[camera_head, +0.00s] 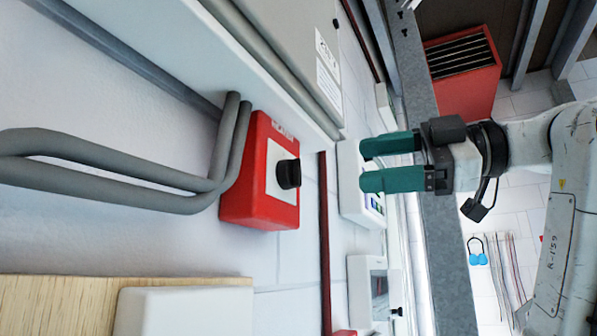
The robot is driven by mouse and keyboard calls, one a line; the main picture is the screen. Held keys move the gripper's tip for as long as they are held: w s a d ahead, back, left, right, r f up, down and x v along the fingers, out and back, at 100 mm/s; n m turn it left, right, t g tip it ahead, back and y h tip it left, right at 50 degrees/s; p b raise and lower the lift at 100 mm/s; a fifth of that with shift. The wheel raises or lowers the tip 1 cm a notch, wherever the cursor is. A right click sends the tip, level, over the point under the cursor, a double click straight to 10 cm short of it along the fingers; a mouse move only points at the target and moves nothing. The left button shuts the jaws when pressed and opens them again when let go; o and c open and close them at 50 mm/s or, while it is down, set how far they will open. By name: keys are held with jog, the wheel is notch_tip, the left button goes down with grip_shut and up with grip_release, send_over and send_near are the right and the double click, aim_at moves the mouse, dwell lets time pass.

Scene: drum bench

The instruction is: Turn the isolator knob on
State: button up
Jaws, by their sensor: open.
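The isolator is a red box (252,206) on the white wall, left of centre, with a white face plate. Its black isolator knob (289,174) sticks out to the right from the plate. I cannot tell from this angle which position the knob is in. My gripper (372,164) comes in from the right with two green fingers, open and empty. The fingertips point left toward the knob and are apart from it in the picture, with a gap between.
Grey conduits (120,180) run along the wall into the red box. A grey cabinet (290,40) is above it. A white box (350,190) with small coloured parts is behind the fingertips. A grey metal post (447,262) stands behind the gripper. A wooden board (60,300) is at lower left.

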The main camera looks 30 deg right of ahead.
aim_at(301, 172)
jog(key=p+x, duration=0.3)
jog(key=x, duration=0.7)
jog(key=shift+a+f, duration=0.1)
jog(key=c, duration=1)
